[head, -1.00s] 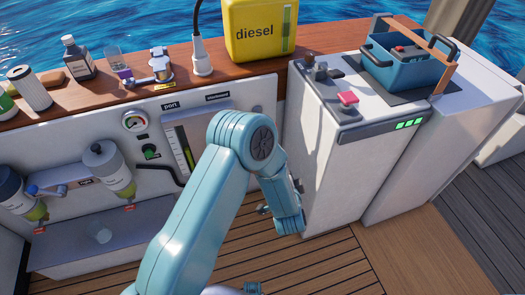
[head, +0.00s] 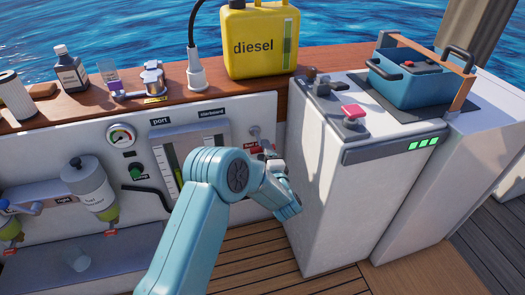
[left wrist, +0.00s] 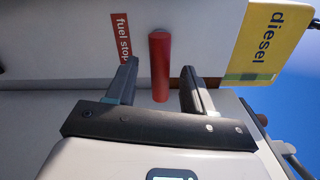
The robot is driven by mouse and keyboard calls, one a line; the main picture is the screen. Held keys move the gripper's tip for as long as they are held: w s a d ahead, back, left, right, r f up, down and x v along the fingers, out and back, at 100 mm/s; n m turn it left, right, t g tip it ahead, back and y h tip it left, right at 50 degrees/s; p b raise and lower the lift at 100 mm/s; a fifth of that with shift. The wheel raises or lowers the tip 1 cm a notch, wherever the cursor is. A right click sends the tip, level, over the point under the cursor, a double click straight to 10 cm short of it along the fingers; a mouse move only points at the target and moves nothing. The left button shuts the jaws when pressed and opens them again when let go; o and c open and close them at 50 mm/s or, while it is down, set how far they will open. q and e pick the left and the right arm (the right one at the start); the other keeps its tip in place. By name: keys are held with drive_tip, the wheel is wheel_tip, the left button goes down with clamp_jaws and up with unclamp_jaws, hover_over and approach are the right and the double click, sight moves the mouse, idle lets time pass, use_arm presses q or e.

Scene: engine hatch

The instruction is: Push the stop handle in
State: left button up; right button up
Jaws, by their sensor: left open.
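The stop handle, a red cylinder (left wrist: 159,48), shows in the left wrist view, standing out near the red "fuel stop" label (left wrist: 120,38). My left gripper (left wrist: 159,72) is open, with one finger on each side of the handle in the picture and a visible gap on both sides. I cannot tell how far the handle reaches between the fingers. In the head view my left gripper (head: 268,153) is at the right end of the white panel, beside the red label (head: 253,149). The arm and gripper mostly hide the handle there. My right gripper is out of view.
A white console (head: 335,190) with a pink-topped lever (head: 353,113) stands close right of the gripper. Above are the wooden ledge (head: 215,95) and the yellow diesel can (head: 260,45).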

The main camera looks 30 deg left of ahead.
use_arm(q)
drive_tip(key=shift+x, duration=1.65)
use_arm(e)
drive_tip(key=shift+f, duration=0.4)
